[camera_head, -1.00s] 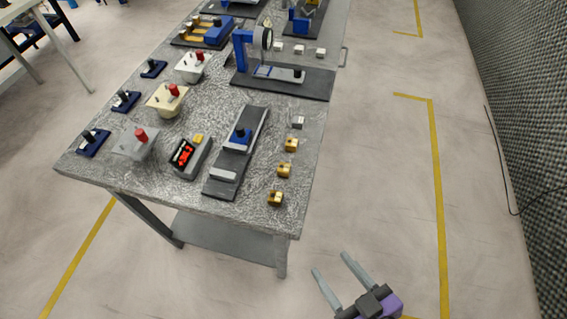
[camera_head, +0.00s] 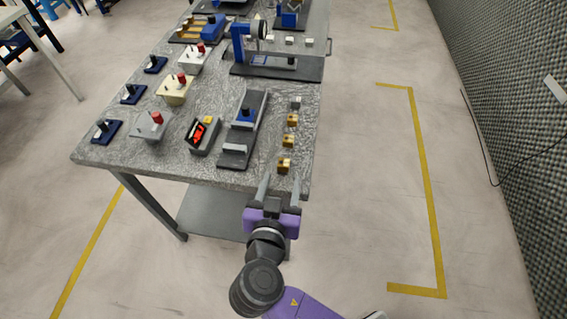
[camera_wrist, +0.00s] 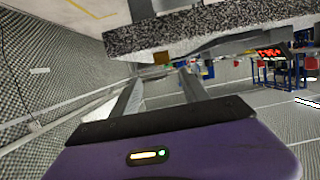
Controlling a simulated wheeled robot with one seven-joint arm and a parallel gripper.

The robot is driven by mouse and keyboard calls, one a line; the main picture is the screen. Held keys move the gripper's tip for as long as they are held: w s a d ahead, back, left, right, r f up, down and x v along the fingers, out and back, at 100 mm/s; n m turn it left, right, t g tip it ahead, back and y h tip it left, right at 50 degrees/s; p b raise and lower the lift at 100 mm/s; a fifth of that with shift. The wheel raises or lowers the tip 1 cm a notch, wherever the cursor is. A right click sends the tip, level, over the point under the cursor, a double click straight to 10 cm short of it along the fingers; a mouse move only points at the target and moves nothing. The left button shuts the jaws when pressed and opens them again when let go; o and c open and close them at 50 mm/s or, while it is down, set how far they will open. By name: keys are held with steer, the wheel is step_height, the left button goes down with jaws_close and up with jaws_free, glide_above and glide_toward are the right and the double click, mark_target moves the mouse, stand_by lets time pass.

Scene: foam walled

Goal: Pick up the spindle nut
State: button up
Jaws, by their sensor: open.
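Three small brass-coloured blocks stand in a line along the right side of the speckled table: the nearest brass block (camera_head: 284,165), the middle brass block (camera_head: 288,141) and the farthest brass block (camera_head: 292,120). I cannot tell which of them is the spindle nut. My gripper (camera_head: 279,184) is open and empty at the table's front edge, its fingers pointing toward the nearest block and apart from it. In the wrist view, a brass-coloured block (camera_wrist: 161,58) shows ahead, between the lines of the two fingers (camera_wrist: 158,86).
The table (camera_head: 225,165) has a bare strip at its front. Floor to the right is clear.

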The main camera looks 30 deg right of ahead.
mark_target(283, 165)
steer(key=shift+x, duration=1)
steer(key=p+x, duration=0.1)
steer(key=x, duration=0.3)
steer(key=shift+w+a+f+p, duration=0.15)
steer(key=shift+w+a+p, duration=0.15)
steer(key=shift+p, duration=0.1)
steer(key=shift+w+d+f, duration=0.3)
steer(key=shift+w+d, duration=0.05)
steer(key=shift+w, duration=0.05)
jaws_close()
